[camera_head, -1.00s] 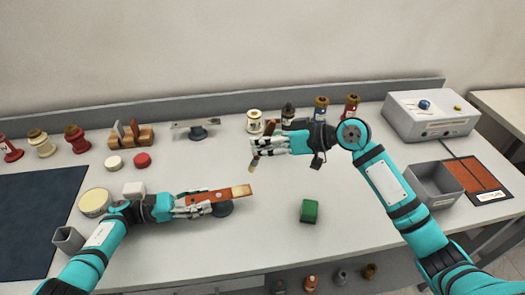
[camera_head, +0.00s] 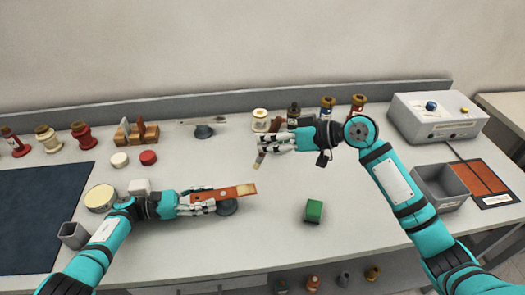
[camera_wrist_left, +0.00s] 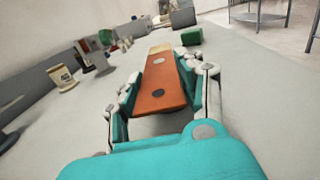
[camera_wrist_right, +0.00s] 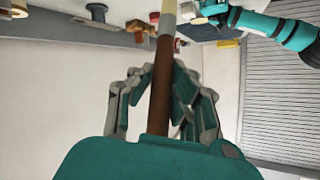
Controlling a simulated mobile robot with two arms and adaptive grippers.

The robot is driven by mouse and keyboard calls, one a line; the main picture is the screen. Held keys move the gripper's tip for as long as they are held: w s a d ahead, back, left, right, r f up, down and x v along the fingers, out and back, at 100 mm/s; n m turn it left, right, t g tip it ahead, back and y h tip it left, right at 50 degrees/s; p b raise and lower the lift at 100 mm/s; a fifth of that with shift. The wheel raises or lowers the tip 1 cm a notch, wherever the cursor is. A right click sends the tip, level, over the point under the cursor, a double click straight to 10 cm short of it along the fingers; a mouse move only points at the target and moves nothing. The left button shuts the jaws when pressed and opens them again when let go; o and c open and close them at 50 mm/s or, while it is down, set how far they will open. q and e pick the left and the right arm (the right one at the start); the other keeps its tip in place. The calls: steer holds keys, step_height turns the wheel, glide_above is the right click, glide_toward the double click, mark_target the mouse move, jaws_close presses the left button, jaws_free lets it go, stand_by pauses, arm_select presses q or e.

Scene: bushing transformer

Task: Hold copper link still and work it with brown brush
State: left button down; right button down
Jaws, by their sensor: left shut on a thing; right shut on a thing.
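The copper link (camera_head: 232,192) is a flat orange-brown bar with a pale tan far end, lying over a dark round stand (camera_head: 228,207).
A green block (camera_head: 314,211) stands right of the link. Several bottles and jars (camera_head: 327,108) stand behind my right gripper. A grey bin (camera_head: 440,188) and a white box (camera_head: 437,115) are at the right. The table between link and bin is mostly clear.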

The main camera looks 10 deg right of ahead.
steer(key=shift+f, duration=0.4)
steer(key=shift+r, duration=0.1)
